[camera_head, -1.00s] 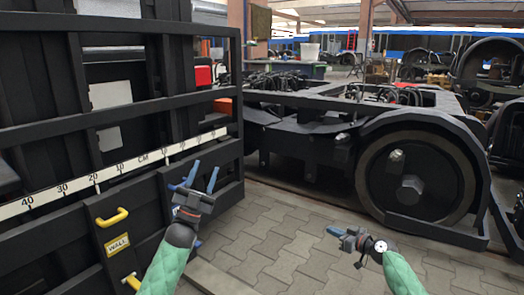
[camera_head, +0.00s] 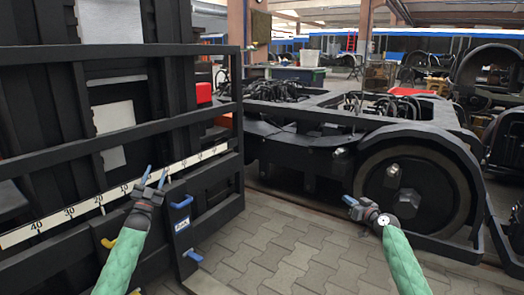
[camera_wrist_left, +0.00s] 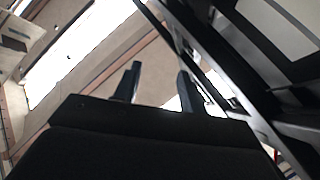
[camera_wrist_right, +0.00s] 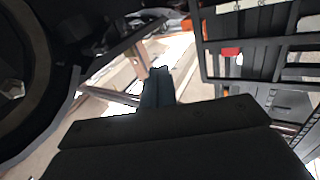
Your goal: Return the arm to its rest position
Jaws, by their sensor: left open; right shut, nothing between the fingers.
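My left gripper (camera_head: 154,178) is open and empty, with its two blue fingers pointing up, in front of the black frame with the CM ruler. Its parted fingers show in the left wrist view (camera_wrist_left: 155,85). My right gripper (camera_head: 347,201) is shut and empty, above the paving in front of the bogie wheel. Its fingers are together in the right wrist view (camera_wrist_right: 158,85). Both arms have green sleeves and stretch forward from the bottom of the head view.
The black barred frame (camera_head: 60,155) with the ruler (camera_head: 115,193) stands close on the left. A blue-handled plate (camera_head: 181,228) hangs on it. The bogie (camera_head: 300,145) with its large wheel (camera_head: 415,192) stands ahead right. Paving (camera_head: 280,245) between my arms is clear.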

